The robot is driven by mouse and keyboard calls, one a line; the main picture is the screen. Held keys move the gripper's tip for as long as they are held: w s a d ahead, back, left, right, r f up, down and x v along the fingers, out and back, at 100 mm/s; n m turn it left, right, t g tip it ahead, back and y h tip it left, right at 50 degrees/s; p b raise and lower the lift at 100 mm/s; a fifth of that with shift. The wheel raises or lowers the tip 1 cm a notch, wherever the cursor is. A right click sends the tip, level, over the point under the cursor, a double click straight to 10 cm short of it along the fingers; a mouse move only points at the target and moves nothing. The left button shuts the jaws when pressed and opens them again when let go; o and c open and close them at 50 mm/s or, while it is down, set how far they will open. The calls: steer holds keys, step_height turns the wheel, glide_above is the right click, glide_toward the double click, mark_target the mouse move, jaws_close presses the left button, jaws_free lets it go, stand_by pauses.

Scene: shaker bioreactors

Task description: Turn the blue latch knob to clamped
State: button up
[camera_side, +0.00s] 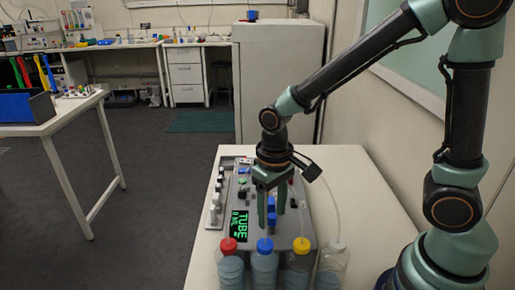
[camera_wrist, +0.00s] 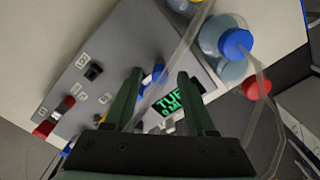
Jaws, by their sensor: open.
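The blue latch knob (camera_side: 272,220) is on the top of the grey machine (camera_side: 228,197), on the white table. My gripper (camera_side: 271,208) points down over it, with a finger on either side of the blue part in the side view. In the wrist view, a blue piece (camera_wrist: 157,72) shows between the open fingertips (camera_wrist: 159,75), partly hidden by a finger. I cannot tell whether the fingers touch it. The knob's exact angle is too small to read.
A green-lit display (camera_side: 240,225) is left of the fingers. Bottles with red (camera_side: 228,245), blue (camera_side: 265,245), yellow (camera_side: 301,245) and white (camera_side: 338,246) caps stand along the near side. A clear tube (camera_side: 323,200) loops at the right. The table's right side (camera_side: 370,200) is bare.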

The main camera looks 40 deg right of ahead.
mark_target(272, 215)
step_height(272, 215, up, 12)
steer(key=shift+f, duration=0.2)
stand_by(0.4)
steer(key=s+d+r+t, duration=0.2)
steer(key=d+t, duration=0.3)
steer(key=d, duration=0.3)
steer(key=shift+s+r+t, duration=0.15)
steer(key=shift+s+t, duration=0.15)
steer(key=shift+s, duration=0.2)
